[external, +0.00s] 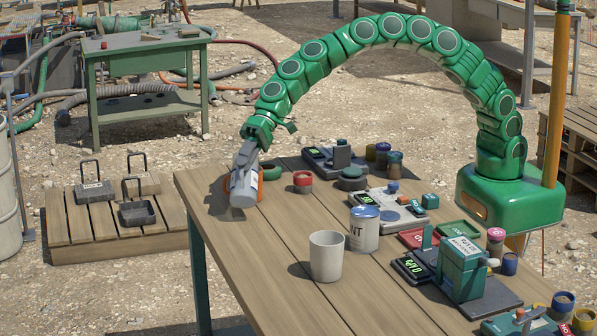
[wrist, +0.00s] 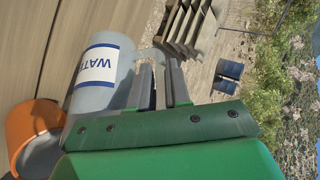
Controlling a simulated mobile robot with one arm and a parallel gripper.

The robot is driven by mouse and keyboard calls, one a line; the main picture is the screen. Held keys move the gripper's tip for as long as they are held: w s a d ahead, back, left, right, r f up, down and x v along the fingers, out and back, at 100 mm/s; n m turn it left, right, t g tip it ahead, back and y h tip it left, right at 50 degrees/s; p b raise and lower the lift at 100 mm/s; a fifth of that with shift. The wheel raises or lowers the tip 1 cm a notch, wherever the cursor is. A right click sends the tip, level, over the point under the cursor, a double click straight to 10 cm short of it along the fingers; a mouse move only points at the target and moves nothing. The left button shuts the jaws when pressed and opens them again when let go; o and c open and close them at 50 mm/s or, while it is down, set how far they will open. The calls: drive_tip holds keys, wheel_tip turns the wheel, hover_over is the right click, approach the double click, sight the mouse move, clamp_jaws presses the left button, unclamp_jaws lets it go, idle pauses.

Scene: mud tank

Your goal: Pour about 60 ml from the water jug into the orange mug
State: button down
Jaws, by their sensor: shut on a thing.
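My gripper (external: 246,158) is shut on the water jug (external: 243,190), a pale grey-white vessel, near the table's far left corner. In the wrist view the jug (wrist: 104,62) shows a white label with blue letters, and the jaws (wrist: 163,80) close at its handle side. The jug looks slightly tilted in the external view. The orange mug (external: 262,189) is mostly hidden behind the jug, with a strip of orange showing. In the wrist view the mug (wrist: 33,128) is close beside the jug at lower left. No water stream is visible, and the level inside cannot be seen.
A white cup (external: 326,256) and a paint can (external: 364,229) stand nearer on the wooden table (external: 235,235). Red, blue and other small jars, scales and a green box (external: 460,267) crowd its right side. The table's left edge lies close to the jug.

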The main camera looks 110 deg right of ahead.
drive_tip(key=shift+f, duration=0.1)
drive_tip(key=shift+w+a+f+g+h+b, duration=0.2)
drive_tip(key=shift+a+f+g+h+b, duration=0.2)
drive_tip(key=shift+f+h+b, duration=0.25)
drive_tip(key=shift+w+a+f+n+g+h+b, duration=0.2)
drive_tip(key=shift+a+n+g+h+b, duration=0.15)
drive_tip(key=shift+h, duration=0.2)
idle(0.5)
drive_tip(key=shift+a+f, duration=0.1)
drive_tip(key=shift+f, duration=0.05)
drive_tip(key=w+a+f+n+g+h+b, duration=0.1)
drive_tip(key=w+a+f+g+h+b, duration=0.1)
drive_tip(key=h, duration=0.5)
drive_tip(key=shift+a+f+g+b, duration=0.55)
drive_tip(key=shift+a+f+b, duration=0.85)
drive_tip(key=shift+a+b, duration=0.4)
drive_tip(key=shift+w+a+f, duration=0.1)
drive_tip(key=shift+a+f, duration=0.05)
